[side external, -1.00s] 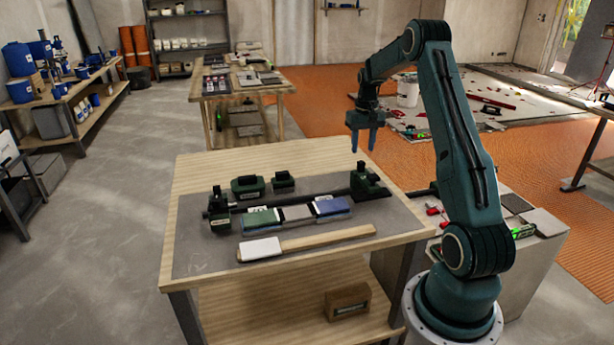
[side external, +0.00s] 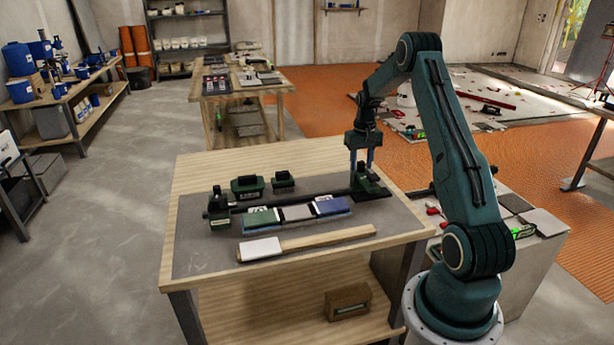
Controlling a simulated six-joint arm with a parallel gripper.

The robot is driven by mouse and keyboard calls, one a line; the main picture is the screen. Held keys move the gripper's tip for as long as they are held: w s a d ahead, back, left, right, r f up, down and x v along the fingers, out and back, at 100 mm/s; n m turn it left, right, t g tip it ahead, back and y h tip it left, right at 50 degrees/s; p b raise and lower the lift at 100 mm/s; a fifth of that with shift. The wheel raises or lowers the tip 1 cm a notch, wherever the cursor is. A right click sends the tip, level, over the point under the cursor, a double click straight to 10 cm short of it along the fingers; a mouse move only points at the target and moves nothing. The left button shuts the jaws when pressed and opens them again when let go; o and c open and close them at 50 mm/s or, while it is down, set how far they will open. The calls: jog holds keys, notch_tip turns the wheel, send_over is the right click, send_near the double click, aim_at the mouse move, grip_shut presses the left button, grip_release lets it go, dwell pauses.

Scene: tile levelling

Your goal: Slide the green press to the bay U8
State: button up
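A dark rail (side external: 300,199) runs along the back of a grey mat on the workbench. A dark green block-like unit with an upright post (side external: 372,186) stands at the rail's right end; another green unit (side external: 218,209) stands at its left end. I cannot tell for certain which one is the press. My gripper (side external: 362,167) points down at the right unit, its two blue fingers apart, one on each side of the post's top. Contact cannot be made out. In front of the rail lie a green block (side external: 262,219), a grey block (side external: 296,213) and a blue block (side external: 329,206). No U8 label is readable.
Two dark green blocks (side external: 248,188) (side external: 283,181) stand behind the rail. A wooden-handled tool with a white head (side external: 260,249) lies in front. The bare mat (side external: 195,250) at the left front is clear.

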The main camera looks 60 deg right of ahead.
grip_shut()
jog(key=w+a, duration=0.9)
dwell(1.4)
jog(key=shift+w+a, duration=0.1)
grip_release()
jog(key=shift+r, duration=0.2)
notch_tip(320, 180, up, 7)
jog(key=shift+f, duration=0.15)
dwell(0.7)
